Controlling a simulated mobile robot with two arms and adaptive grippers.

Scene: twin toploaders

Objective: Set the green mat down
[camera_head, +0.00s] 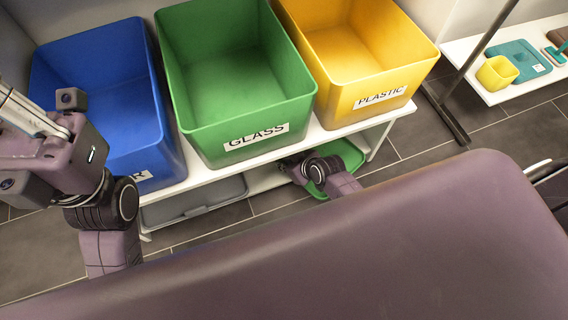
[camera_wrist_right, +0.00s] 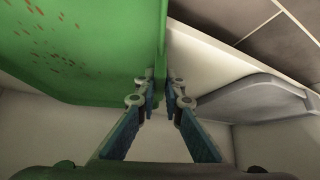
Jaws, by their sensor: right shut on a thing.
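The green mat (camera_head: 345,156) shows in part at the lower shelf of the white rack, below the yellow bin. In the right wrist view the mat (camera_wrist_right: 80,45) fills the upper left, with red specks on its face. My right gripper (camera_wrist_right: 167,88) is shut on the mat's edge. In the head view the right gripper (camera_head: 297,167) reaches under the upper shelf, and its fingertips are hidden. My left arm's wrist (camera_head: 70,150) is at the left, in front of the blue bin. Its fingers do not show clearly.
A blue bin (camera_head: 95,65), a green GLASS bin (camera_head: 225,70) and a yellow PLASTIC bin (camera_head: 355,50) stand on the upper shelf. A grey tray (camera_head: 195,200) lies below, also in the right wrist view (camera_wrist_right: 250,98). A white shelf (camera_head: 530,35) with small items is at right.

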